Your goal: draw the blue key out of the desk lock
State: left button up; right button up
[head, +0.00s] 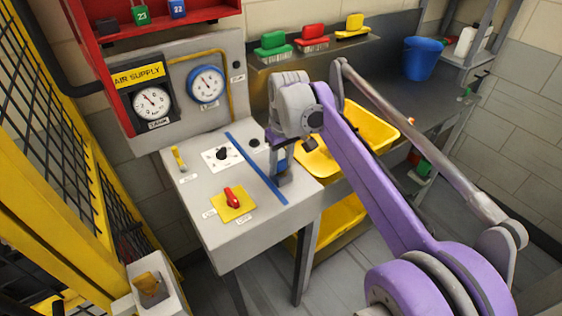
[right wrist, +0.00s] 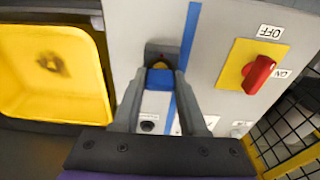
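The blue key (right wrist: 160,79) sits at a small dark grey lock housing (right wrist: 163,52) with a yellow core, on the grey sloping desk (right wrist: 125,35). My right gripper (right wrist: 162,84) points down at the lock, with one finger on each side of the key's blue head. The fingers look closed against its sides. In the head view, my right gripper (head: 279,160) hangs over the right part of the desk and partly hides the key and lock. How far the key is inside the lock is hidden. My left gripper is in neither view.
A red switch (head: 233,197) on a yellow plate and a blue strip (head: 255,168) lie left of the lock. Gauges stand on the panel (head: 210,55) behind. A yellow bin (head: 365,130) is close on the right. A yellow frame with black mesh (head: 60,190) bounds the left.

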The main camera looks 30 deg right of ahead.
aim_at(281, 160)
grip_shut()
jog(key=shift+r, duration=0.25)
jog(key=shift+r+p, duration=1.5)
jog(key=shift+r, duration=0.05)
jog(key=shift+r+p, duration=0.3)
jog(key=shift+r, duration=0.15)
jog(key=shift+r+p, duration=1.15)
jog(key=shift+r, duration=0.45)
